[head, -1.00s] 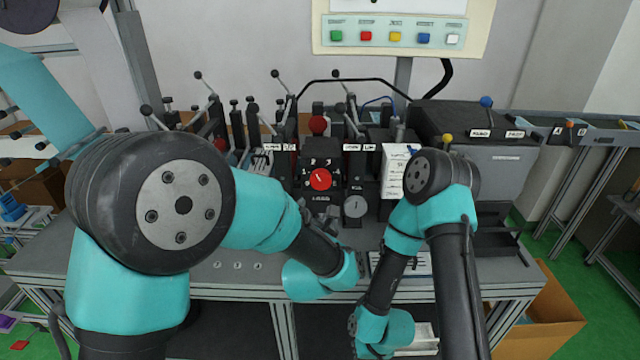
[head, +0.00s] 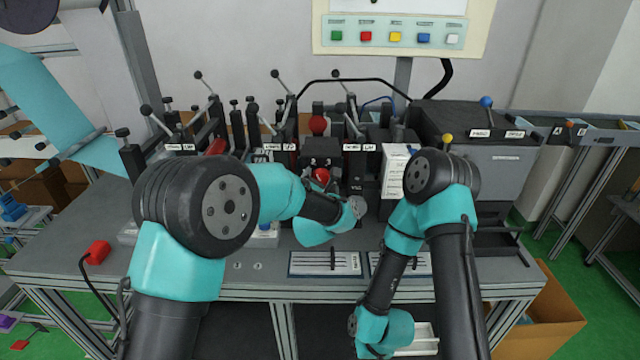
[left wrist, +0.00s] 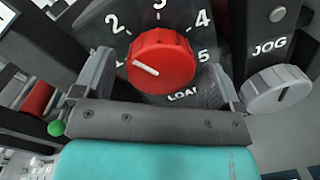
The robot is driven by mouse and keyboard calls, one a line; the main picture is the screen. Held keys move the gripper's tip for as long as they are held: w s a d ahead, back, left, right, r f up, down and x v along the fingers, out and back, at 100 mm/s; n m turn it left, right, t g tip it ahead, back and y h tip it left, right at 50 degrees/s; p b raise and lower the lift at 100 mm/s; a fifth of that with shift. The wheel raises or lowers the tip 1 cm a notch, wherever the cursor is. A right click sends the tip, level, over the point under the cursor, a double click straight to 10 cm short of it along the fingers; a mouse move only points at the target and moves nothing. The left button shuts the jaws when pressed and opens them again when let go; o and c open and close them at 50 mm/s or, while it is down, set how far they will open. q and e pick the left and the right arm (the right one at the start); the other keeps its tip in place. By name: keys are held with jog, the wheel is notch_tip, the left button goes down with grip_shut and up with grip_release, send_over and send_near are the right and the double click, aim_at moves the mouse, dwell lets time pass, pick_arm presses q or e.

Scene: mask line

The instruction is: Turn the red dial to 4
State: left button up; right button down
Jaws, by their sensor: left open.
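The red dial (left wrist: 160,62) is on a dark panel printed with the numbers 1 to 5 and a label below. Its white pointer line points left, towards 1. My left gripper (left wrist: 162,84) is open, with one finger left of the dial and one right of it; I cannot tell whether either touches it. The 4 is to the upper right of the dial. My right gripper is out of sight below my right arm.
A grey JOG knob (left wrist: 279,90) is close to the right finger, and also shows in the head view (head: 357,207). Several levers stand behind the panel. My right arm is bent right of the panel.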

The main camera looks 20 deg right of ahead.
pick_arm(q)
jog(key=shift+c, duration=0.4)
jog(key=c, duration=0.8)
jog(key=shift+c, duration=0.2)
jog(key=shift+m, duration=0.4)
jog(key=m+y, duration=0.1)
jog(key=m, duration=1.7)
jog(key=shift+d+r+y, duration=0.1)
jog(key=shift+r+y, duration=0.05)
jog(key=shift+y, duration=0.25)
